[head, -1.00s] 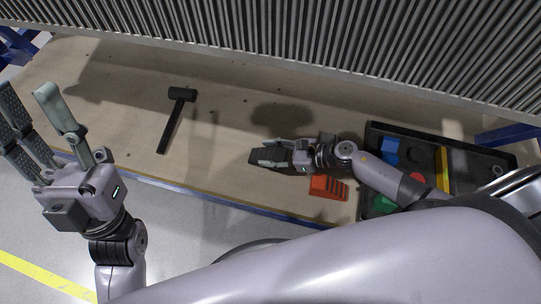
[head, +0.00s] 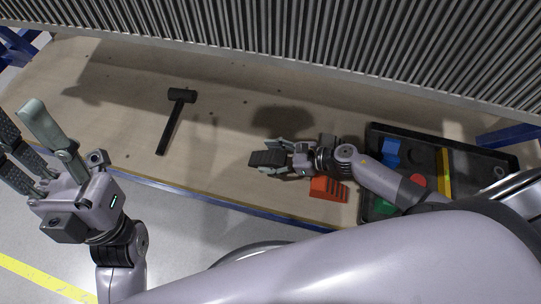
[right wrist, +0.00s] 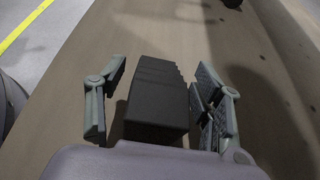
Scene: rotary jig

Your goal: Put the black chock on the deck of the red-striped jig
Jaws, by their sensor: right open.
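The black chock (head: 268,159) is a dark, stepped block over the wooden bench, left of the red block. In the right wrist view the chock (right wrist: 157,98) lies between the spread fingers of my right gripper (right wrist: 160,105), with gaps at both sides. In the head view my right gripper (head: 276,158) is open around it. It appears to rest on the bench. My left gripper (head: 38,150) is open and empty at the left, near the bench's front edge. I cannot make out a red-striped jig for certain; an orange-red block with dark stripes (head: 328,189) sits beneath my right forearm.
A black mallet (head: 175,121) lies on the bench (head: 110,100) left of the middle. A black tray (head: 371,139) at the right holds blue, red, green and yellow pieces. A ribbed grey wall (head: 300,45) runs along the back. Bench between mallet and chock is clear.

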